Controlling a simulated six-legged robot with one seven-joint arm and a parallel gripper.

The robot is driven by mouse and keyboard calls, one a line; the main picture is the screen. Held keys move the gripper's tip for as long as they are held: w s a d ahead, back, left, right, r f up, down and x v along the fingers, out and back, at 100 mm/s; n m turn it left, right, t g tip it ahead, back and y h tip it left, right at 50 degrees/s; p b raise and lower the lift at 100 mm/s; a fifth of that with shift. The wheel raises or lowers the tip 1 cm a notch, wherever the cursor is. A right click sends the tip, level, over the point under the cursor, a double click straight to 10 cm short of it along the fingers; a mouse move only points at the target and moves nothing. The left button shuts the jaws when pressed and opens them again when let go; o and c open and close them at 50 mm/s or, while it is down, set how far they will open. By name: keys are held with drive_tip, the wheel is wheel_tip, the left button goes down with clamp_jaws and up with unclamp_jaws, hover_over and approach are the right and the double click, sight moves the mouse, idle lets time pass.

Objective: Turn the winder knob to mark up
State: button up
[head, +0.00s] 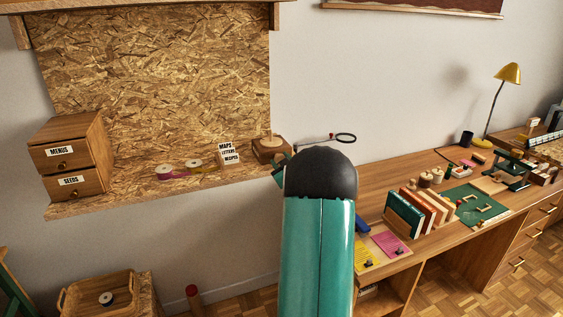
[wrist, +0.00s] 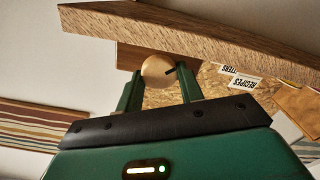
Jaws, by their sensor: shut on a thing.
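The winder knob (wrist: 158,71) is a round pale wooden disc on a wooden block (wrist: 128,55) in the wrist view. A short dark mark near its rim points to the right and slightly up in that picture, which shows the shelf labels upside down. My gripper (wrist: 159,78) is shut on the knob, with one green finger on each side of it. In the head view the wooden winder box (head: 268,152) stands at the right end of the shelf. My arm hides the knob there, and only a bit of my gripper (head: 281,169) shows.
The shelf (head: 130,192) holds a label block (head: 228,154), ribbon rolls (head: 180,170) and a drawer cabinet (head: 70,155). A thin rod with a dark loop (head: 345,138) sticks out right of the box. A desk (head: 375,180) with books and a lamp (head: 508,74) is at right.

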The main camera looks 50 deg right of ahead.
drive_tip(key=shift+a+n, duration=0.1)
drive_tip(key=shift+n, duration=2)
drive_tip(key=shift+f, duration=0.1)
drive_tip(key=o, duration=1)
drive_tip(key=shift+f, duration=0.1)
